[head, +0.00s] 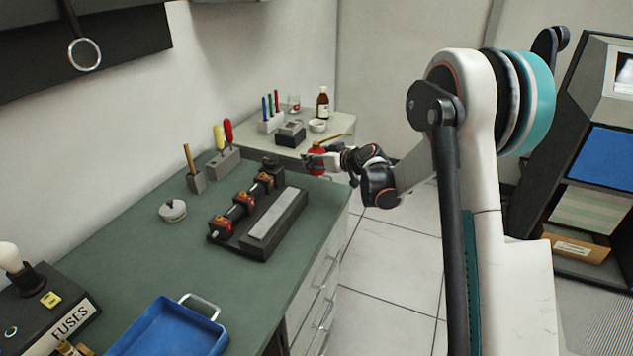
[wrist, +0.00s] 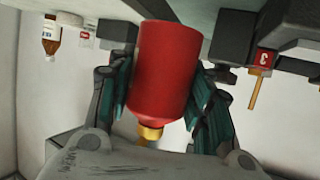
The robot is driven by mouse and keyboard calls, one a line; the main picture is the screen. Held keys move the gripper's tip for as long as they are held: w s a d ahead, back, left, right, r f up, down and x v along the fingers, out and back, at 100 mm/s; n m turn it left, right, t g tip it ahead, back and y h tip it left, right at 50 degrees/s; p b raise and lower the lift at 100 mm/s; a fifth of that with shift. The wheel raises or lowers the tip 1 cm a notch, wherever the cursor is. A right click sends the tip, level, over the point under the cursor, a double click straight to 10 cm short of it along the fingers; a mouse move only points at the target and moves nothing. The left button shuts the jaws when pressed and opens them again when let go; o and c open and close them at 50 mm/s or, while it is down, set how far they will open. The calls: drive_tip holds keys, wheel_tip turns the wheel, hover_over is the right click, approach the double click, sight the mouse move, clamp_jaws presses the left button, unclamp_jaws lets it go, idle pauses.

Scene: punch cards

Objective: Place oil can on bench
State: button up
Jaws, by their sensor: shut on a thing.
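The red oil can (wrist: 165,70) is held between the two teal-padded fingers of my gripper (wrist: 170,105) in the wrist view. A brass neck shows at its lower end there. In the head view the oil can (head: 318,158) is mostly covered by my gripper (head: 322,161), and its thin brass spout points up to the right. The gripper is at the far right end of the green bench (head: 300,282), near where a pale side counter begins. I cannot tell whether the can touches a surface.
A dark block with red fittings (head: 250,217) sits on the bench, with tool holders (head: 222,163) behind it. A blue tray (head: 172,330) and fuse box (head: 45,305) are nearer. A brown bottle (head: 323,102) stands on the pale counter (head: 338,125). Green surface right of the block is bare.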

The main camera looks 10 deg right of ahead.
wheel_tip(320, 180, down, 7)
drive_tip(key=shift+b, duration=1.05)
drive_tip(key=shift+r, duration=0.1)
drive_tip(key=o, duration=1.2)
